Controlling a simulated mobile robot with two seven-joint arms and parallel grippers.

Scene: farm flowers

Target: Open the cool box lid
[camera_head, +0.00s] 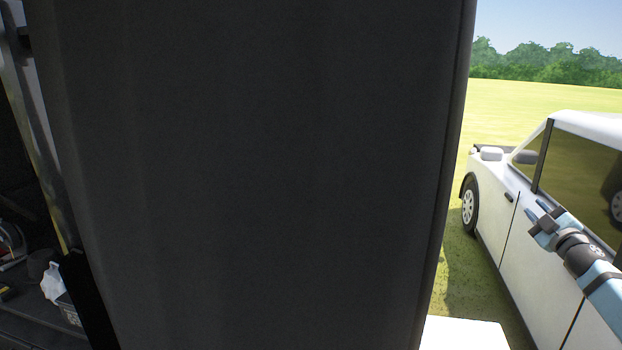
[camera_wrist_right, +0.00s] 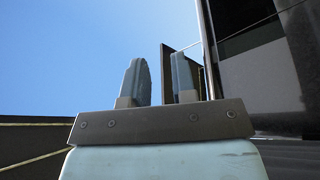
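No cool box or lid can be made out for sure in either view. My right gripper (camera_head: 537,208) is at the right of the head view, in front of a white vehicle's side. In the right wrist view, my right gripper (camera_wrist_right: 161,78) has its two blue-grey fingers apart, with nothing between them. My left gripper is not in view. A large dark panel (camera_head: 270,170) fills most of the head view and hides what is behind it.
The white vehicle (camera_head: 510,245) stands on grass at the right. A white flat surface (camera_head: 463,334) shows at the bottom, only partly in view. A dark space at the far left holds a white bottle (camera_head: 52,283) and a grey crate (camera_head: 69,312).

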